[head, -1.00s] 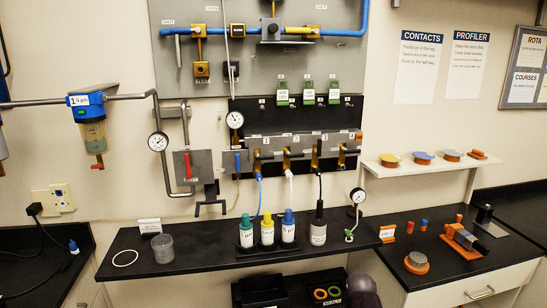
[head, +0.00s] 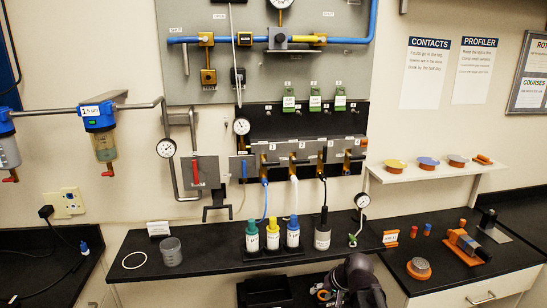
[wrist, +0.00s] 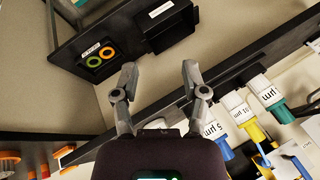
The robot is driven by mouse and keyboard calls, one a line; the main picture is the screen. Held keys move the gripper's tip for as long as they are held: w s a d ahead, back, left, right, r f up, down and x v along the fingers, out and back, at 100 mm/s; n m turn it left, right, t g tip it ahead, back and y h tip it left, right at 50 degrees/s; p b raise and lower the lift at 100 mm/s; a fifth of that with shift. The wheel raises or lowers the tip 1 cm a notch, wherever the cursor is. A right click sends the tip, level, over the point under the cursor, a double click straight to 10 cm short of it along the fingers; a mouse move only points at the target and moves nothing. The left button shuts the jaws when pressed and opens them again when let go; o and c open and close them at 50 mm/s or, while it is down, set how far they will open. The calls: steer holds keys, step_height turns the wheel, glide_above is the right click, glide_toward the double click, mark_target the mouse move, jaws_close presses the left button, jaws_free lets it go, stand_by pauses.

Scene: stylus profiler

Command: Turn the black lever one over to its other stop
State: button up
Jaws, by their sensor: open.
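The valve panel (head: 278,158) on the wall carries a row of brass valves numbered 1 to 4. A dark upright lever (head: 325,152) shows at valve 3, small in the head view; its exact angle is hard to tell. A black hose (head: 324,190) hangs below it. My gripper (wrist: 159,75) is open and empty in the wrist view, with its two grey fingers apart. In the head view my dark wrist is low at the bottom, in front of the bench and well below the valves. The wrist view does not show the lever.
The black bench (head: 205,248) holds a green-, a yellow- and a blue-capped bottle in a rack, and a dark-capped bottle (head: 322,236). A gauge (head: 362,201) stands at its right end. A shelf (head: 425,175) juts out to the right. Open air lies before the valve panel.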

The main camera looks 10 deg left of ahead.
steer(key=w+a+r+m+t+y+p, duration=0.2)
steer(key=w+a+r+t+y+p, duration=0.15)
steer(key=w+r, duration=0.35)
steer(key=w+a+r+m+t+y+p, duration=0.1)
steer(key=w+a+r+t+y+p, duration=0.15)
steer(key=w+a+r, duration=0.45)
steer(key=m+t+p, duration=0.5)
steer(key=m, duration=0.2)
glide_toward(275, 164)
steer(key=v, duration=0.3)
steer(key=shift+d+r, duration=0.1)
steer(key=shift+r, duration=0.05)
steer(key=shift+w, duration=0.2)
steer(key=x, duration=1.3)
steer(key=shift+w+a, duration=0.15)
steer(key=shift+a, duration=0.1)
jaws_close()
